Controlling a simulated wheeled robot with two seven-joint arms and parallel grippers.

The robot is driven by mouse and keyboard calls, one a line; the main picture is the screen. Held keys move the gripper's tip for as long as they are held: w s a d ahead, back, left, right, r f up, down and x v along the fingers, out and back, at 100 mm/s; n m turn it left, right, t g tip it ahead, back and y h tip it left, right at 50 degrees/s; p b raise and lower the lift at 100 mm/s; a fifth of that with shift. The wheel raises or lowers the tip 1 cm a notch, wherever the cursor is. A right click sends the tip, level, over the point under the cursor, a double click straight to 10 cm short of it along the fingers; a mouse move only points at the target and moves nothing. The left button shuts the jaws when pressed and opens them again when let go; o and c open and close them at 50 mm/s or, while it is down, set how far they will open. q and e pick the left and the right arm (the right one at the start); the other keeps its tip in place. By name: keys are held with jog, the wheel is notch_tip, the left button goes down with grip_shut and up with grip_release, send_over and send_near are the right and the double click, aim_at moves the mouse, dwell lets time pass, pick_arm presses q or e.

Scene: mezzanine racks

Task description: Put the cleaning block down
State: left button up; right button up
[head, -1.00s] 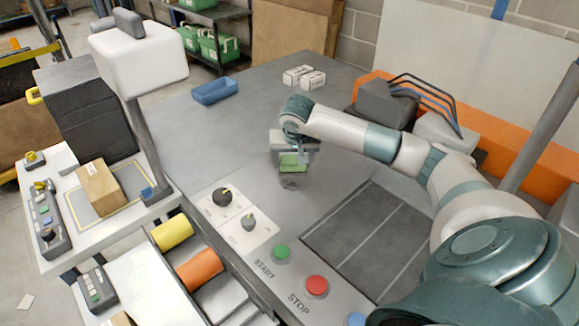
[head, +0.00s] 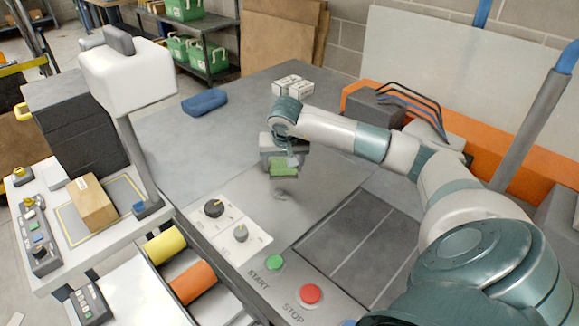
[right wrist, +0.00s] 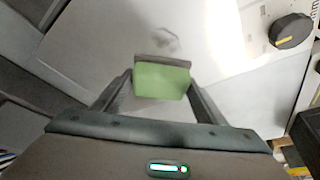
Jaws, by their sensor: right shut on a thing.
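The cleaning block (head: 284,169) is green with a grey-brown layer along one side. My right gripper (head: 281,160) is shut on it and holds it above the grey table (head: 235,110). In the right wrist view the block (right wrist: 162,80) sits between the two fingers of the gripper (right wrist: 160,85). A dark smudge (head: 281,196) shows on the table surface near the block, and it also shows in the right wrist view (right wrist: 166,40). My left gripper is not in view.
A green START button (head: 274,263) and a red STOP button (head: 310,294) are nearer. A blue tray (head: 204,101) and white boxes (head: 293,86) stand farther back. A dark slotted panel (head: 360,240) lies to the right.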

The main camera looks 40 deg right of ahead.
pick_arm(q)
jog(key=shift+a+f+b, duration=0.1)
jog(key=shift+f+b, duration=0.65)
pick_arm(e)
jog(key=s+a+r+n+y, duration=0.1)
jog(key=s+a+r+n, duration=0.1)
jog(key=a, duration=0.7)
jog(key=s+a+r+n+y, duration=0.1)
jog(key=s+a+r+n, duration=0.1)
jog(key=a, duration=0.8)
jog(key=s+a+r+n+y, duration=0.1)
jog(key=a+r+n, duration=0.2)
jog(key=a, duration=0.7)
jog(key=shift+s+a+r+n+t, duration=0.2)
jog(key=shift+s+r+n+t, duration=0.15)
jog(key=shift+r, duration=0.2)
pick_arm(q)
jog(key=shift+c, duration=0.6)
